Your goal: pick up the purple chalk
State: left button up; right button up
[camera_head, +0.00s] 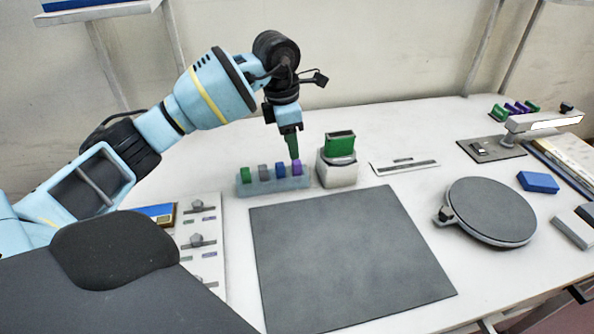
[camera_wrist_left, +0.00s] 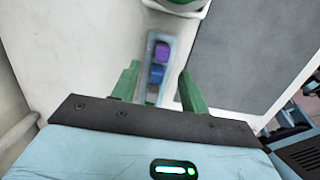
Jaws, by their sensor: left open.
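The purple chalk (camera_head: 297,168) stands at the right end of a pale blue holder (camera_head: 272,187), beside a blue chalk (camera_head: 281,171), a grey chalk (camera_head: 264,172) and a green chalk (camera_head: 245,175). In the left wrist view the purple chalk (camera_wrist_left: 162,51) lies ahead of the fingers, beyond the blue chalk (camera_wrist_left: 157,74). My left gripper (camera_head: 293,156) points down just above the purple end of the holder. Its green fingers (camera_wrist_left: 158,76) are apart in the wrist view, with no chalk held. In the head view they partly overlap the purple chalk's top. My right gripper is not in view.
A white block with a green top (camera_head: 340,146) stands close right of the holder. A dark grey mat (camera_head: 345,255) lies in front. A round grey plate (camera_head: 490,211) and a blue block (camera_head: 538,182) are to the right. A white panel with knobs (camera_head: 203,262) is at left.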

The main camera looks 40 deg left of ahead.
aim_at(297, 162)
pick_arm(q)
jog(key=shift+w+d+f, duration=0.15)
jog(key=shift+f, duration=0.7)
jog(key=shift+w+d+f, duration=0.1)
jog(key=shift+d+f, duration=0.1)
jog(key=shift+f, duration=0.6)
jog(key=shift+w+d+f, duration=0.15)
jog(key=shift+f, duration=0.7)
grip_shut()
